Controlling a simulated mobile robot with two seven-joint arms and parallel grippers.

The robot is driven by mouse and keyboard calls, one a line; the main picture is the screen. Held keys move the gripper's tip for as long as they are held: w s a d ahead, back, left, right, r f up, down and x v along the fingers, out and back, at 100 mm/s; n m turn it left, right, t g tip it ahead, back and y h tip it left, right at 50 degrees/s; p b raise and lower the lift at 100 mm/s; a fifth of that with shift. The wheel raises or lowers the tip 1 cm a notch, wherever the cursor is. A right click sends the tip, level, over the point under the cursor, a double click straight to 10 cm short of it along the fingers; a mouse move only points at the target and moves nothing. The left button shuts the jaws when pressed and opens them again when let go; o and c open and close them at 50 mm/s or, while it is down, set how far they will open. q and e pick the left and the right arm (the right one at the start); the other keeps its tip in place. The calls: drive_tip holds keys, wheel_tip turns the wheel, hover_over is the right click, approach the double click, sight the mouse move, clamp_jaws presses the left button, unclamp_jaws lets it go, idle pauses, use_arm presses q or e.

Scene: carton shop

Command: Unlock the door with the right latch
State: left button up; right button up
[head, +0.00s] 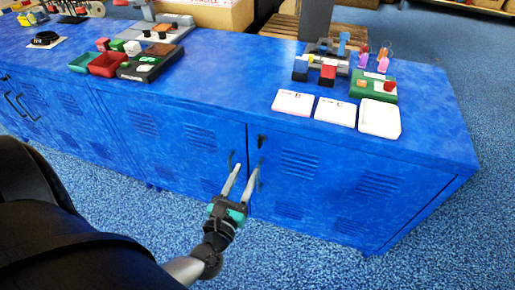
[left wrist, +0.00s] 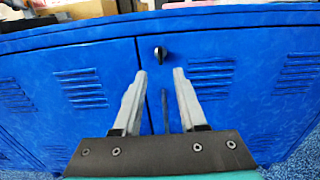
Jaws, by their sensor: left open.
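The blue cabinet's right door (head: 350,190) and left door (head: 175,135) are shut and meet at a vertical seam. A small black latch (head: 261,141) sits near the top of the right door, beside the seam. It also shows in the left wrist view (left wrist: 160,52), just beyond my fingertips. My left gripper (head: 249,165) is open and empty in front of the doors, a little below the latch. In the left wrist view its two fingers (left wrist: 160,74) stand apart, with a dark upright handle (left wrist: 165,110) seen between them. My right gripper is not in view.
The blue cabinet top (head: 225,85) carries white cards (head: 293,102), a green box (head: 373,86), red trays (head: 108,63) and small parts. Blue carpet (head: 130,205) lies clear in front.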

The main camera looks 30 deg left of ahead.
sight(258, 145)
use_arm(q)
drive_tip(key=b+x, duration=0.1)
drive_tip(key=x, duration=0.9)
drive_tip(key=shift+d, duration=0.1)
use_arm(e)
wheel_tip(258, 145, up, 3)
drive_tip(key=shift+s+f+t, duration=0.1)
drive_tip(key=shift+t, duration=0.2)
use_arm(q)
drive_tip(key=shift+c, duration=0.3)
clamp_jaws()
